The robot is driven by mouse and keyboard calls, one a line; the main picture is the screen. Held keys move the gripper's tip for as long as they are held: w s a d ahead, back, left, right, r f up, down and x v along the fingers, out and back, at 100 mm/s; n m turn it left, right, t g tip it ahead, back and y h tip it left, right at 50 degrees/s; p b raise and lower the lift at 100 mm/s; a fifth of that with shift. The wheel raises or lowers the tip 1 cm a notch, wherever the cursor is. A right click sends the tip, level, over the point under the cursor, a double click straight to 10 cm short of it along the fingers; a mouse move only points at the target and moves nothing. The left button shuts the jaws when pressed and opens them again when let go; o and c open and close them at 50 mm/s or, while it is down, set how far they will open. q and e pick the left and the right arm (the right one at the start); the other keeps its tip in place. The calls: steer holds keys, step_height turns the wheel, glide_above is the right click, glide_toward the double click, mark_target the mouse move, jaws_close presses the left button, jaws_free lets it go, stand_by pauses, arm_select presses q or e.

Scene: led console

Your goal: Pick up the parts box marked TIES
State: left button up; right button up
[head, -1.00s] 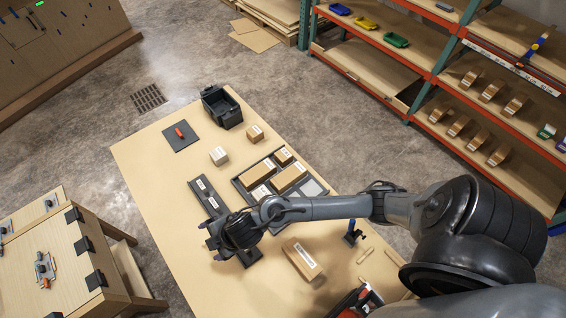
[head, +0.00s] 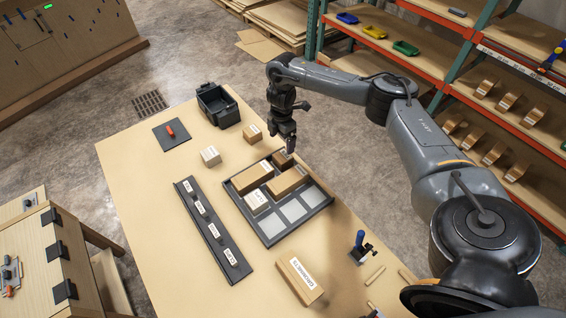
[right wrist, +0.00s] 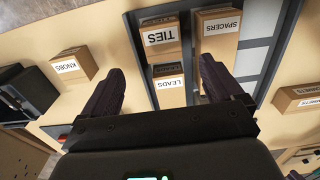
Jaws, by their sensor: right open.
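The parts box marked TIES (right wrist: 160,38) is a small cardboard box with a white label, seen in the right wrist view. It sits in a dark divided tray (head: 268,243), and I take it as the small box (head: 279,162) at the tray's back right in the head view. My right gripper (head: 288,149) points down above that box, partly covering it. In the right wrist view its fingers (right wrist: 160,88) are apart with nothing between them; TIES shows beyond the tips. My left gripper is not in view.
LEADS (right wrist: 168,92) stands beside TIES, and SPACERS (right wrist: 217,38) lies across a divider. KNOBS (right wrist: 72,66) is outside the tray. A black bin (head: 218,106), labelled rail (head: 212,228) and GROMMETS box (head: 299,281) are on the table. The tray's front cells are empty.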

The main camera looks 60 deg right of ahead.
mark_target(282, 157)
step_height(282, 157, down, 5)
steer(key=b, duration=0.2)
steer(key=shift+b, duration=0.35)
steer(key=f, duration=0.4)
steer(key=shift+s+a, duration=0.2)
steer(key=shift+d+f, duration=0.1)
steer(key=shift+f, duration=0.55)
